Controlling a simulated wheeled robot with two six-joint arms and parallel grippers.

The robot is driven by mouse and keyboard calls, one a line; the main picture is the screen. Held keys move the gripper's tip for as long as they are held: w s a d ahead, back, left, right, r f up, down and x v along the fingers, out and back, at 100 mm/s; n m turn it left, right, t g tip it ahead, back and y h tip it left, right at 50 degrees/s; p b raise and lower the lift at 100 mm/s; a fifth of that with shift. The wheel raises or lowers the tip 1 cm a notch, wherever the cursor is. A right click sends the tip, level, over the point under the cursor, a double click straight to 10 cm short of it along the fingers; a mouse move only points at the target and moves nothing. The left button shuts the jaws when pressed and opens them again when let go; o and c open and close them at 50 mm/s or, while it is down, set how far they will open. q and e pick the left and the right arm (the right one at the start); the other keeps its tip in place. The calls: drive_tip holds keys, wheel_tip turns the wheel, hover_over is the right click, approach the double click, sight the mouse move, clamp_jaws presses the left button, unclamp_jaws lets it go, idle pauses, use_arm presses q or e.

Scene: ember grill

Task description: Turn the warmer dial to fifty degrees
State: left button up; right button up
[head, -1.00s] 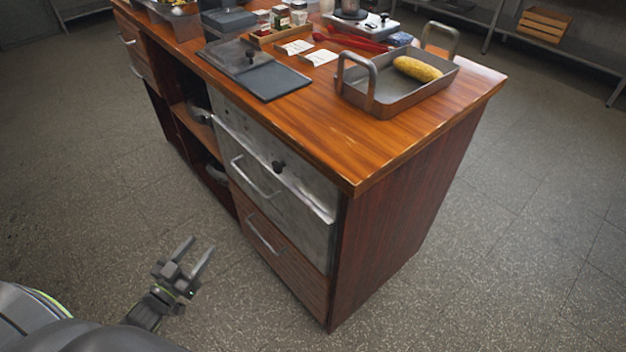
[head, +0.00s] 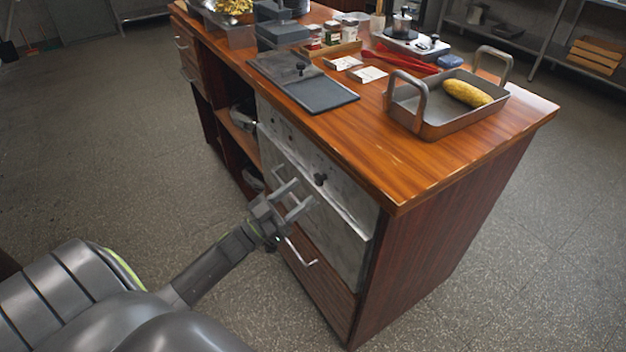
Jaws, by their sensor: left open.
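The warmer is a grey metal drawer front (head: 345,215) built into the near side of the wooden counter. Its dial is a small black knob (head: 320,179) on that front. Any marks around the dial are too small to read. My left gripper (head: 298,195) is open and empty, its fingers pointing at the warmer front, a little left of and below the dial in the picture. It hides part of the warmer's handle. I cannot tell how far its tips are from the metal. My right gripper is not in view.
The wooden counter top (head: 400,165) overhangs the warmer. On it are a roasting pan (head: 440,125) with a corn cob (head: 467,93), a dark slab (head: 325,95), white cards and red tongs (head: 405,62). A wooden drawer with a handle (head: 303,254) lies below the warmer. Floor to the left is clear.

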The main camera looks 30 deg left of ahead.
sight(316, 180)
use_arm(q)
drive_tip(key=x, duration=0.5)
drive_tip(key=c, duration=0.9)
